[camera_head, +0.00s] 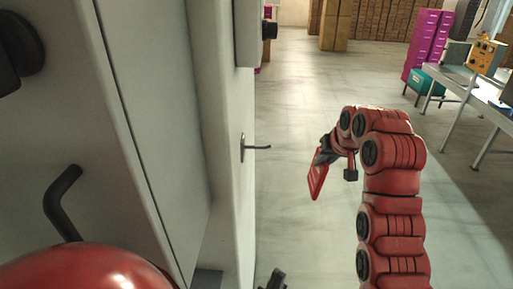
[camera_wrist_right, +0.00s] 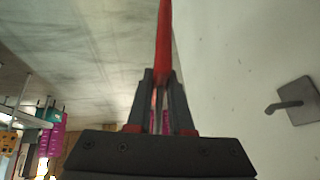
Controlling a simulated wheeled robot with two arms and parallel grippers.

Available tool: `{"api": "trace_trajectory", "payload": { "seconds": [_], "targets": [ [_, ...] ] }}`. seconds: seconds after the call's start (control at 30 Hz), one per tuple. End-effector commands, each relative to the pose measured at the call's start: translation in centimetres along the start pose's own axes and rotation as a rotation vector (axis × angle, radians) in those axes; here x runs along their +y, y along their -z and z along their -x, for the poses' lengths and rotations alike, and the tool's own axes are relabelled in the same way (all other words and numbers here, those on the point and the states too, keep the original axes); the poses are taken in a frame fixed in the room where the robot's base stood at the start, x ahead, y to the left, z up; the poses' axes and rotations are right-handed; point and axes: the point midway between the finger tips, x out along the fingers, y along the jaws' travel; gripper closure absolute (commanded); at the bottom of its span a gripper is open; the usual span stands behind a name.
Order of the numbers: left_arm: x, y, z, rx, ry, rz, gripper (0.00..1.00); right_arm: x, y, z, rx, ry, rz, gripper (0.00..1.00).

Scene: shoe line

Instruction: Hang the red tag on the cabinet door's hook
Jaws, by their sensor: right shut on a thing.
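The red tag (camera_head: 317,182) is a flat red piece with an opening, hanging tilted from my right gripper (camera_head: 323,157) in the head view. In the right wrist view the tag (camera_wrist_right: 164,40) shows edge-on between the fingertips of my right gripper (camera_wrist_right: 161,78), which is shut on it. The hook (camera_head: 258,147) is a thin dark peg on a plate on the pale cabinet door (camera_head: 236,200). The hook (camera_wrist_right: 288,106) is also at the right of the wrist view. The tag is apart from it, to its right in the head view. A dark piece, perhaps my left gripper (camera_head: 273,280), shows at the bottom edge, mostly cut off.
The cabinet (camera_head: 150,110) fills the left side, with a dark bent handle (camera_head: 62,203). Open floor (camera_head: 300,85) lies right of the door. A metal table (camera_head: 465,88) with a yellow object (camera_head: 485,55) and magenta crates (camera_head: 428,40) stand farther off.

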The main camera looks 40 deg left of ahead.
Motion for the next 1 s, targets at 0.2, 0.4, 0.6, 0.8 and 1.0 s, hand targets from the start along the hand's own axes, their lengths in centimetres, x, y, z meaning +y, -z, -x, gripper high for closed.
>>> {"api": "trace_trajectory", "payload": {
  "seconds": [0.2, 0.4, 0.6, 0.8, 1.0],
  "targets": [
    [-0.2, 0.6, -3.2, 0.0, 0.0, 0.0, 1.0, -5.3, 0.2, -0.1, -0.006, 0.005, 0.008, 1.0],
    [-0.3, 1.1, -6.2, 0.0, 0.0, 0.0, 1.0, -10.8, 0.1, -1.0, -0.005, 0.004, 0.006, 1.0],
    [-0.4, 1.3, -7.5, 0.0, 0.0, 0.0, 1.0, -13.5, 0.0, -1.8, 0.0, 0.002, 0.002, 1.0],
    [-0.4, 1.4, -8.4, 0.0, 0.0, 0.0, 1.0, -15.1, -0.1, -2.0, -0.002, 0.001, 0.003, 1.0],
    [-0.5, 1.9, -10.9, 0.0, 0.0, 0.0, 1.0, -17.6, -0.2, -2.7, -0.004, 0.0, 0.001, 1.0]
  ]
}}
